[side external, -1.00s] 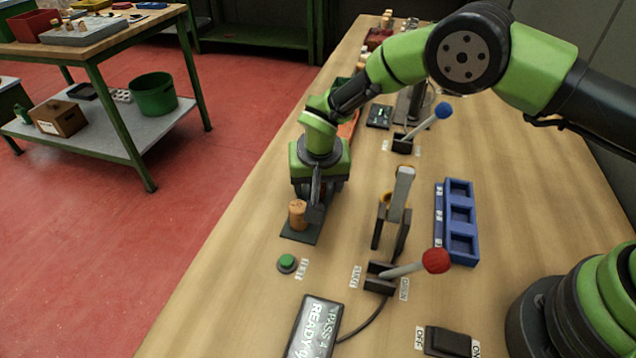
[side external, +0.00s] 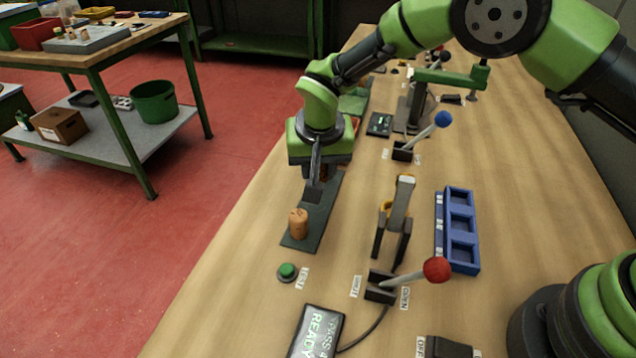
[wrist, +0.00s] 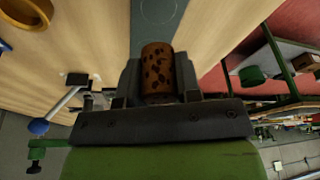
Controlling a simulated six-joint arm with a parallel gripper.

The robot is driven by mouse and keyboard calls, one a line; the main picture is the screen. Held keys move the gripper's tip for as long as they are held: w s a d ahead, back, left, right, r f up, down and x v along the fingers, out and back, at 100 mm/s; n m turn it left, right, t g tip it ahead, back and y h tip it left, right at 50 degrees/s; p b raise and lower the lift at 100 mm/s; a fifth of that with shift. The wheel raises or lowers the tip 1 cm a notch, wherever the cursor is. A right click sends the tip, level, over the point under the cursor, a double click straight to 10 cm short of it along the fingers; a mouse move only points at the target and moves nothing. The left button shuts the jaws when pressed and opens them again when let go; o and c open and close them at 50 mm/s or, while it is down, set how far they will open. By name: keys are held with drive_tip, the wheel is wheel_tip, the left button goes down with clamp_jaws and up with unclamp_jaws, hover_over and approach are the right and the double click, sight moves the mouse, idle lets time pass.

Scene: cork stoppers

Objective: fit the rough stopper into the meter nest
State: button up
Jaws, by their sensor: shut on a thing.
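My gripper (side external: 313,190) is above the far part of a dark plate (side external: 327,205), fingers down. It is shut on a brown cork with dark pits, the rough stopper (wrist: 158,70), which is clear in the wrist view and mostly hidden behind the fingers in the side view. Another cork (side external: 298,224) stands upright on the plate's near end, apart from my gripper. A grey upright fixture with a yellow ring (side external: 386,208) stands to the right; the ring also shows in the wrist view (wrist: 18,18). I cannot tell for sure which part is the meter nest.
A blue tray (side external: 474,269) with three empty pockets lies right of the fixture. A red-knobbed lever (side external: 436,270) and a blue-knobbed lever (side external: 443,119) stand nearby. A green button (side external: 287,271) and a READY display (side external: 317,330) are in front.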

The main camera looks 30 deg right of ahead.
drive_tip(key=shift+m, duration=0.6)
drive_tip(key=r, duration=0.2)
drive_tip(key=d+r, duration=0.1)
drive_tip(key=r, duration=0.1)
drive_tip(key=shift+s, duration=0.35)
drive_tip(key=s+d+f+m+g+h, duration=0.15)
drive_tip(key=s+d+m+g, duration=0.25)
drive_tip(key=s+d+m, duration=0.9)
drive_tip(key=shift+w+a+f+m, duration=0.5)
drive_tip(key=shift+w+a+f, duration=0.15)
drive_tip(key=shift+f, duration=0.25)
drive_tip(key=shift+w+a+f+m, duration=0.5)
drive_tip(key=shift+w+f, duration=0.2)
drive_tip(key=shift+f, duration=0.25)
drive_tip(key=shift+w+a+f+m, duration=0.5)
drive_tip(key=shift+w+a+f, duration=0.15)
drive_tip(key=shift+f, duration=0.25)
